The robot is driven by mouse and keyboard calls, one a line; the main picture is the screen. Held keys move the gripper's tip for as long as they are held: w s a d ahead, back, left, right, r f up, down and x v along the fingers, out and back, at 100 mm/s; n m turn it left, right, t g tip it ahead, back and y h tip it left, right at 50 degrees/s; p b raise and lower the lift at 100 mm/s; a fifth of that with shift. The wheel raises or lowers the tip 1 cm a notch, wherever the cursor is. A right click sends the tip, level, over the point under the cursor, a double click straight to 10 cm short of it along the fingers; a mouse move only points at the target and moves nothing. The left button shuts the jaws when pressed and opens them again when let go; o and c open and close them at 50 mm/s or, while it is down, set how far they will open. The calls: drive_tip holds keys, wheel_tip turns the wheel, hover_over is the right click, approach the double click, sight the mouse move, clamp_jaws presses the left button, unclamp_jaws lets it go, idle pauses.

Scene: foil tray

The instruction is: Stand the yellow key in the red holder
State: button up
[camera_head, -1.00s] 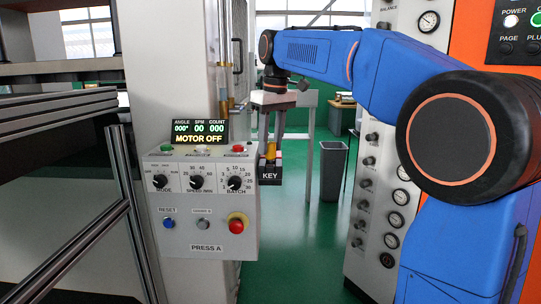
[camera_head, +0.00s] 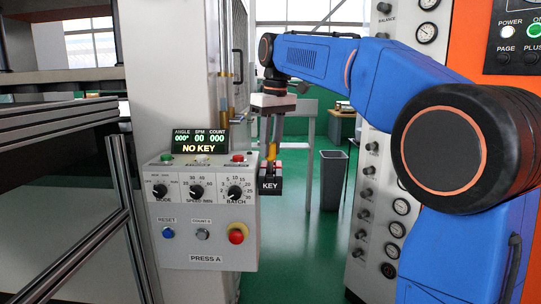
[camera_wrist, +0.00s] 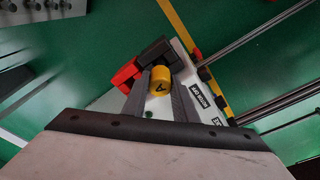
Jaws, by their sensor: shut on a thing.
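The yellow key (camera_wrist: 160,80) has a round end marked "A" and sits between the two grey fingers of my gripper (camera_wrist: 161,90). My gripper is shut on it. In the head view the yellow key (camera_head: 271,152) shows as a small patch below my gripper (camera_head: 272,142), just above a dark block labelled KEY (camera_head: 269,185). In the wrist view a red part (camera_wrist: 125,74), apparently the red holder, is just left of the fingers, beside a black block (camera_wrist: 154,51). Whether the key touches the holder, and the key's lower end, cannot be told.
The press control box (camera_head: 208,215) stands left of my gripper; its display (camera_head: 199,142) reads NO KEY. A grey bin (camera_head: 331,180) stands on the green floor behind. A gauge panel (camera_head: 395,205) is to the right. Metal rails (camera_head: 125,205) are at the left.

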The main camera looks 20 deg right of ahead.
wheel_tip(320, 180, up, 13)
idle(1.3)
